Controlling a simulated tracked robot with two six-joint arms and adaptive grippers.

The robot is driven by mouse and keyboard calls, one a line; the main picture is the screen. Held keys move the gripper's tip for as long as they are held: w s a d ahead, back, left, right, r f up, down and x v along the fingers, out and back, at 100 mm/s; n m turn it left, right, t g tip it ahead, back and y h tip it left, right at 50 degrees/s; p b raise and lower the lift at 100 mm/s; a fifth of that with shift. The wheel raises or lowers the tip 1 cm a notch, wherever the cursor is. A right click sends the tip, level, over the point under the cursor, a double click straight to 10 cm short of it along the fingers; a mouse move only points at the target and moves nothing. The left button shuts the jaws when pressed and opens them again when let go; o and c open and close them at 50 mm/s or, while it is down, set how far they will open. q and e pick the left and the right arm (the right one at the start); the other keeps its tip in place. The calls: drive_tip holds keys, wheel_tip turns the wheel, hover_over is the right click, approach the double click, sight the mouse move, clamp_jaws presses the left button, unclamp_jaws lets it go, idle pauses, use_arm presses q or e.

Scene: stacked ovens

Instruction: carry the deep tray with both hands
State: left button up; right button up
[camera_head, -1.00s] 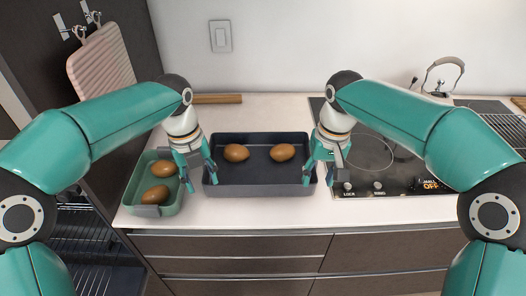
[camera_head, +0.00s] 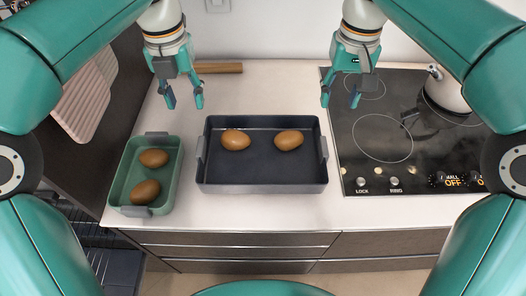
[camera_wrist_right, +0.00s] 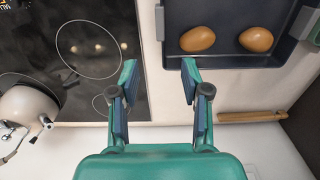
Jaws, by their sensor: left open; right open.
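The deep tray is a dark grey-blue rectangular pan (camera_head: 262,176) on the white counter, with a grey handle on each short side. Two brown egg-shaped items lie in it, a left one (camera_head: 236,140) and a right one (camera_head: 289,140). My left gripper (camera_head: 185,103) is open and empty, above and behind the tray's left end. My right gripper (camera_head: 340,101) is open and empty, above and behind its right end. In the right wrist view, the tray (camera_wrist_right: 235,57) shows at the upper right, apart from the open right fingers (camera_wrist_right: 159,72).
A green dish (camera_head: 147,173) with two similar brown items stands left of the tray. The black cooktop (camera_head: 360,160) lies to the right, with a kettle (camera_head: 447,91) on it. A wooden bar (camera_head: 218,68) lies by the wall. Clear counter lies behind the tray.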

sight(200, 145)
use_arm(q)
wheel_tip(200, 145, down, 17)
use_arm(e)
wheel_tip(200, 145, down, 17)
use_arm(q)
clamp_jaws()
use_arm(e)
clamp_jaws()
use_arm(q)
drive_tip(key=shift+r, duration=0.1)
use_arm(e)
drive_tip(key=shift+r, duration=0.1)
